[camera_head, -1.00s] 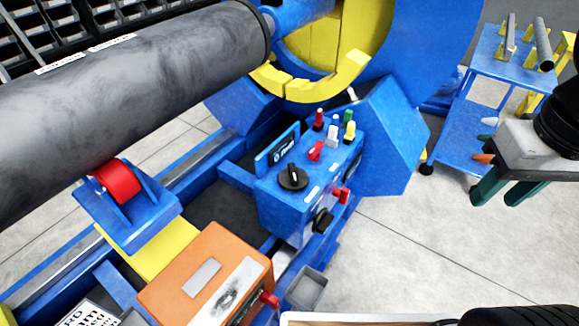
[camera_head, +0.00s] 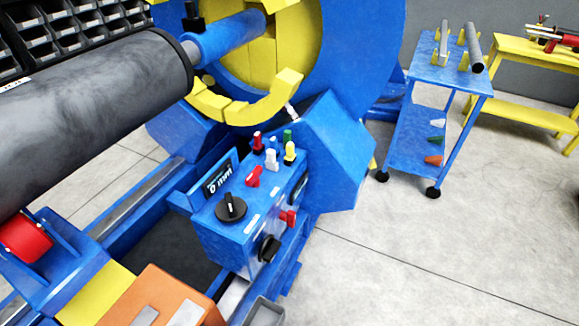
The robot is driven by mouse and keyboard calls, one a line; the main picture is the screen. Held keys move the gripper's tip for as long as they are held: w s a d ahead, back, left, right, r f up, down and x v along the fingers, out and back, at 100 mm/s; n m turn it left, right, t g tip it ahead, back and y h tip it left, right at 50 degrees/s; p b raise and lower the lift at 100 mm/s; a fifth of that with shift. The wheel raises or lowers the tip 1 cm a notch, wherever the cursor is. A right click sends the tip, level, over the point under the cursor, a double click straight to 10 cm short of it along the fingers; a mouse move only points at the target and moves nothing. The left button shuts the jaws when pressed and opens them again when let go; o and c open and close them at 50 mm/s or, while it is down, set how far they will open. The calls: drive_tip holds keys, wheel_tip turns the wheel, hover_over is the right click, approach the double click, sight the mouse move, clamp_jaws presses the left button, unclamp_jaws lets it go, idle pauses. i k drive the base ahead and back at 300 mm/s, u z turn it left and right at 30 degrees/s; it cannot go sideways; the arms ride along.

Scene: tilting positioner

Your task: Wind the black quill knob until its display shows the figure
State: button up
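A blue control box (camera_head: 228,238) stands below the big blue headstock. A round black knob with a pointer ridge (camera_head: 230,207) sits on its top face. A second black knob (camera_head: 268,248) is on its side face. I cannot tell from any label which is the quill knob. A small dark display (camera_head: 217,181) stands behind the top knob and appears to read "0 mm". The blue quill (camera_head: 228,38) runs from the yellow-faced headstock to the grey cylinder. My gripper is not in view, and nothing touches either knob.
Red, white, green and yellow switches (camera_head: 272,158) stand on the box, with a red handle (camera_head: 288,218) on its side. An orange box (camera_head: 160,300) and grey bin (camera_head: 264,313) are in front. A blue cart (camera_head: 448,75) stands right. Floor between is clear.

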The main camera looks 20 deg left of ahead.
sight(230, 209)
drive_tip(key=z, duration=0.25)
drive_tip(key=i, duration=1.4)
drive_tip(key=u, duration=3.95)
drive_tip(key=k, duration=0.9)
drive_tip(key=z, duration=1.25)
